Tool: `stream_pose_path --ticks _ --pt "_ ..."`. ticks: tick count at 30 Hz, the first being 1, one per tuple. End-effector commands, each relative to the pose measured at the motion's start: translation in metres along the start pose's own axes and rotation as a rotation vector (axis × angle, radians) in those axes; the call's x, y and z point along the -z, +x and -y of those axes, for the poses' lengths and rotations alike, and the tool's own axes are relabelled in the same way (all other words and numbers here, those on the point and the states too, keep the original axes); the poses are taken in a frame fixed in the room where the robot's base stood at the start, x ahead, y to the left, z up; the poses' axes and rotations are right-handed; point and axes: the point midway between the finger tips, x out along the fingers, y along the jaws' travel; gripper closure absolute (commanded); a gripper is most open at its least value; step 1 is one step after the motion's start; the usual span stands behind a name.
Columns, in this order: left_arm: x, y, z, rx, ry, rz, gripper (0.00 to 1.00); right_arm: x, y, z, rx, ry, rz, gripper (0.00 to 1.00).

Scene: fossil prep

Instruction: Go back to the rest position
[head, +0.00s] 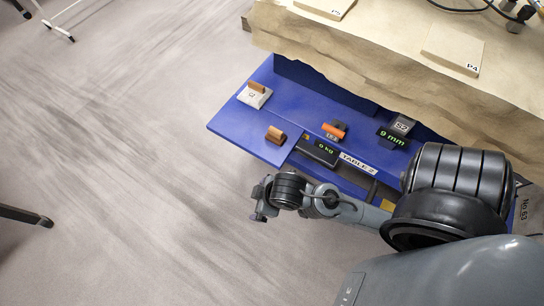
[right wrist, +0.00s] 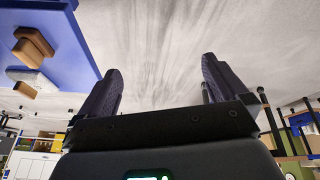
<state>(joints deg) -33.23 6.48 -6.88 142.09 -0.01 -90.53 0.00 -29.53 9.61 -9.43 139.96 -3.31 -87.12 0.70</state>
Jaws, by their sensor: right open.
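My right gripper (head: 262,199) hangs over the floor, just off the front edge of the blue table (head: 232,124). In the right wrist view my right gripper (right wrist: 160,88) has its two dark fingers spread wide, with nothing between them. My left gripper is not in view. The blue table also shows at the upper left of the right wrist view (right wrist: 82,40), to one side of the fingers.
Left floor is mostly clear.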

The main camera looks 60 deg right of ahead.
Motion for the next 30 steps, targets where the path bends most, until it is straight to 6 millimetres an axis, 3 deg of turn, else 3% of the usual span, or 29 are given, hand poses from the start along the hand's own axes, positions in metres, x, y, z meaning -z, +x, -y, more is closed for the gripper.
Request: stream_pose_path --ticks 2,6,20,26,30 --pt "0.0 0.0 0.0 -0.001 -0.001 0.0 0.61 -0.017 -0.005 -0.004 0.005 0.066 0.045 0.0" --pt "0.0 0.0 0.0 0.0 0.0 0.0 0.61 -0.029 -0.008 -0.007 0.006 0.112 0.079 0.0" --pt "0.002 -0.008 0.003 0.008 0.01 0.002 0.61 -0.026 -0.017 -0.008 0.006 0.112 0.08 0.0" --pt "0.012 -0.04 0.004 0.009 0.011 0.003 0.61 -0.013 -0.048 -0.01 0.006 0.112 0.08 0.0" --pt "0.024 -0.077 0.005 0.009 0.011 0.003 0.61 0.001 -0.084 -0.013 0.006 0.112 0.081 0.0"
